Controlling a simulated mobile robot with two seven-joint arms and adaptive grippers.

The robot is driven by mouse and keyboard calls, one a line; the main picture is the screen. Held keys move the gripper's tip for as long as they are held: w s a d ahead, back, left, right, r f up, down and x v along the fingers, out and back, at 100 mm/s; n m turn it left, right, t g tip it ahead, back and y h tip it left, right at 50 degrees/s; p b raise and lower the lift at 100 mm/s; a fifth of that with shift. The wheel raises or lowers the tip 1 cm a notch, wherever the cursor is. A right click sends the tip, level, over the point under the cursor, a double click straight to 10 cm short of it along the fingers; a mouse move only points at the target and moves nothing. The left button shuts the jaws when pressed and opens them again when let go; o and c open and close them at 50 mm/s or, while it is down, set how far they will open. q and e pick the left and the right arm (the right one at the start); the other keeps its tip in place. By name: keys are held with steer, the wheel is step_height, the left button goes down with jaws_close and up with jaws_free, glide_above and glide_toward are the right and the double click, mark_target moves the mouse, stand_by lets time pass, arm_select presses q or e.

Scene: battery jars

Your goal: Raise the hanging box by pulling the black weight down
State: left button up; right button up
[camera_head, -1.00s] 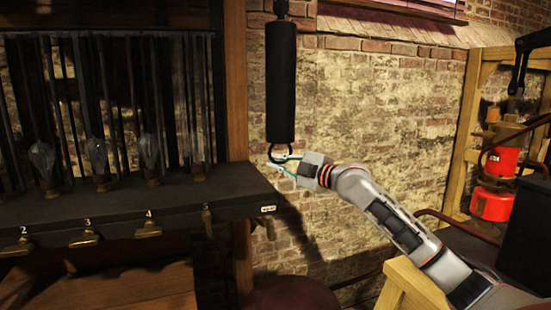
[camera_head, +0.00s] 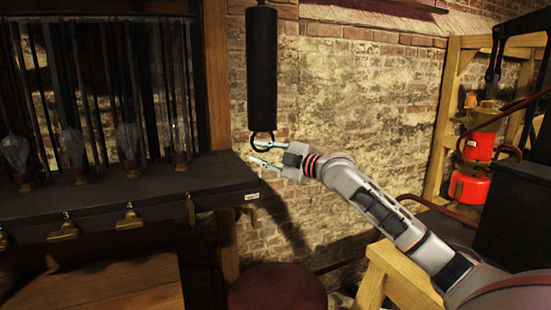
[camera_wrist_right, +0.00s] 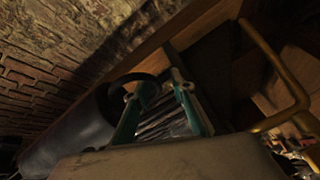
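The black weight (camera_head: 262,65) is a long dark cylinder hanging upright in front of the brick wall, with a dark ring (camera_head: 263,140) at its bottom. My right gripper (camera_head: 256,154) is at this ring, its two teal fingers spread apart. In the right wrist view the weight (camera_wrist_right: 72,135) lies at the left, and its ring (camera_wrist_right: 128,79) is at the tip of the left finger. The right gripper (camera_wrist_right: 158,96) is open there. I cannot tell whether a finger passes through the ring. The hanging box is not identifiable, and my left gripper is not in view.
A dark shelf (camera_head: 120,197) with glass jars and brass clips stands at the left, its corner close to my right gripper. A round red-brown stool (camera_head: 277,288) is below the weight. A wooden trestle (camera_head: 395,280) and red equipment (camera_head: 470,185) are at the right.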

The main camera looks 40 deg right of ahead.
steer(key=v, duration=1.1)
steer(key=shift+s+a+f, duration=0.1)
stand_by(0.8)
